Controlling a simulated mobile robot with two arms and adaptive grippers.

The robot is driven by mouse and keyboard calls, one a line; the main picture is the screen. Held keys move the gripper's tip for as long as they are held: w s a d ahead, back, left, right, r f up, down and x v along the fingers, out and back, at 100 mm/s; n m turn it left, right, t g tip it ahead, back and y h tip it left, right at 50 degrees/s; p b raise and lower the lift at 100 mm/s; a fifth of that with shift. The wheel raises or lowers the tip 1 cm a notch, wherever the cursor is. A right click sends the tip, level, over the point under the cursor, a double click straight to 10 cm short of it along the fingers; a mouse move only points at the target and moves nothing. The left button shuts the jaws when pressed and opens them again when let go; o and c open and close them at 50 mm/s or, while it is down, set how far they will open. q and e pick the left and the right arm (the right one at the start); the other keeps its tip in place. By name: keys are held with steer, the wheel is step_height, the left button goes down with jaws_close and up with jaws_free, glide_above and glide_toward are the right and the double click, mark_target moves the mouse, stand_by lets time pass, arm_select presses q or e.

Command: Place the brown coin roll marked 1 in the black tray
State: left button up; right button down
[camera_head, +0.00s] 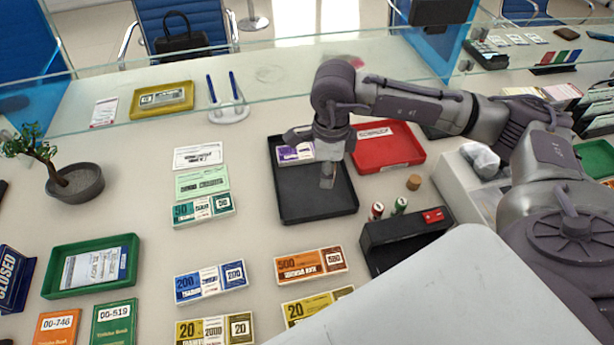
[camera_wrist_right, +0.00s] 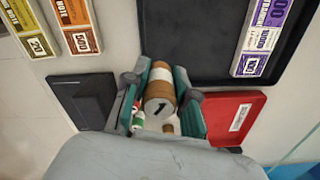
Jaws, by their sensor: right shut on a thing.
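The brown coin roll marked 1 (camera_wrist_right: 161,88) has a white band and shows in the wrist view between the two fingers of my right gripper (camera_wrist_right: 161,85), which is shut on it. In the head view my right gripper (camera_head: 328,175) hangs above the black tray (camera_head: 318,205); the roll is hard to make out there. The black tray also shows at the top of the wrist view (camera_wrist_right: 195,45). A purple banknote bundle (camera_head: 295,153) lies at its far end; the rest looks bare. My left gripper is not in view.
A red tray (camera_head: 390,150) stands right of the black tray. A small brown roll (camera_head: 413,182), red and green rolls (camera_head: 400,204) and a black box (camera_head: 405,238) are nearer right. Several banknote bundles lie left and in front. A glass screen runs along the back.

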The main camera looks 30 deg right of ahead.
steer(key=d+m, duration=0.7)
steer(key=m, duration=0.2)
steer(key=m+p, duration=0.2)
glide_above(309, 174)
step_height(309, 174, down, 6)
steer(key=shift+s+f, duration=0.1)
steer(key=shift+f, duration=0.1)
step_height(309, 174, down, 4)
steer(key=shift+r+p, duration=0.1)
steer(key=shift+p, duration=0.2)
steer(key=shift+f, duration=0.25)
steer(key=c, duration=0.9)
jaws_free()
steer(key=shift+r, duration=0.1)
